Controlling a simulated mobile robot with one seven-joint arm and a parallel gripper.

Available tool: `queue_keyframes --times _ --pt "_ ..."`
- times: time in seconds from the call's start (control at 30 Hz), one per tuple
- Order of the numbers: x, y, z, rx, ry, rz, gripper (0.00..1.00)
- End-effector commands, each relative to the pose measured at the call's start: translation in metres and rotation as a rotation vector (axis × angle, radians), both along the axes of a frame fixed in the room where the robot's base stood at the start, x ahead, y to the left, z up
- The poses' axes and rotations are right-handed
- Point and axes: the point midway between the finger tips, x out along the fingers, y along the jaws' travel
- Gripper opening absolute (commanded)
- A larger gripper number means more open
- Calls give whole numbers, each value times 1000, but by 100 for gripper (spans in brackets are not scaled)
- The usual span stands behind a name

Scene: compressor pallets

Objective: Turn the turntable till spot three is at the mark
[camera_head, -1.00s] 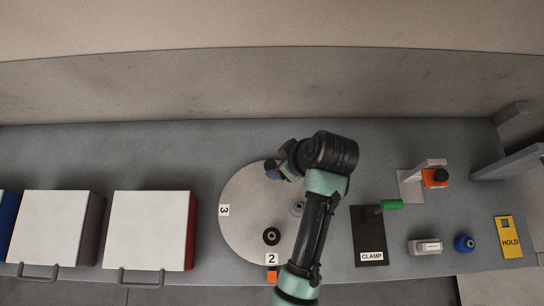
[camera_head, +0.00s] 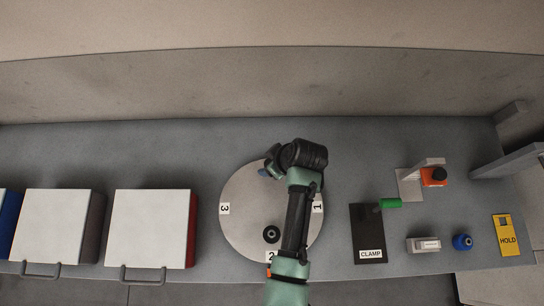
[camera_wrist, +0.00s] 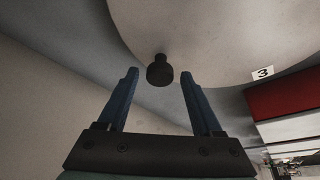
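The round grey turntable (camera_head: 245,190) has label 3 (camera_head: 224,209) at its left, label 2 (camera_head: 270,255) at its front and label 1 (camera_head: 318,207) at its right. Label 3 also shows in the wrist view (camera_wrist: 262,72). My gripper (camera_head: 265,172) is over the turntable's back edge. In the wrist view, its blue fingers (camera_wrist: 160,74) are open. A black knob (camera_wrist: 160,72) at the turntable's rim appears between the fingertips, with gaps on both sides. An orange patch (camera_head: 272,270), possibly the mark, shows in front of label 2, partly hidden by my arm.
A black ring-shaped part (camera_head: 271,234) sits on the turntable near label 2. White-topped boxes (camera_head: 152,225) stand to the left. To the right are the black CLAMP plate (camera_head: 366,232) with a green handle, a small grey block (camera_head: 424,245), a blue part (camera_head: 462,242) and a yellow HOLD sign (camera_head: 507,235).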

Motion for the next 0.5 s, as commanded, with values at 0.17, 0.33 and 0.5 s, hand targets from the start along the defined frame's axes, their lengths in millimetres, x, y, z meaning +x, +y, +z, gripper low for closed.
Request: queue_keyframes --times 0.17,0.33,0.5 --pt "0 0 0 0 0 0 32" --pt "0 0 0 0 0 -1 2" --pt "0 0 0 0 0 -1 0"
